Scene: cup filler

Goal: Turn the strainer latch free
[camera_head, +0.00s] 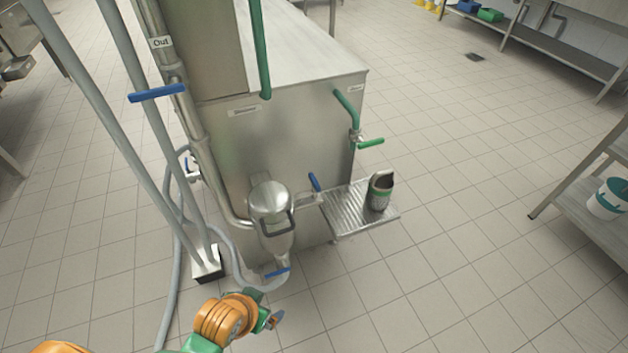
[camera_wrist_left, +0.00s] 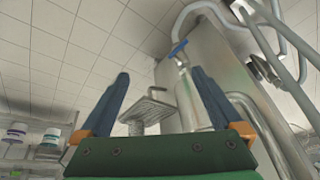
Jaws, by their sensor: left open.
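The strainer (camera_head: 268,197) is a steel canister with a domed lid on the front of the steel tank. A dark, bent bar that looks like its latch (camera_head: 291,222) runs across its front; whether it is fastened I cannot tell. My left gripper (camera_head: 272,319) is below the strainer, apart from it. In the left wrist view my left gripper (camera_wrist_left: 160,76) shows two blue fingers spread apart with nothing between them. The strainer (camera_wrist_left: 192,100) shows beyond the right finger there, partly hidden; the latch is not clear. My right gripper is not in view.
A blue-handled valve (camera_head: 277,272) sits under the strainer. A grey hose (camera_head: 240,262) and upright pipes stand at left. The floor at front right is clear.

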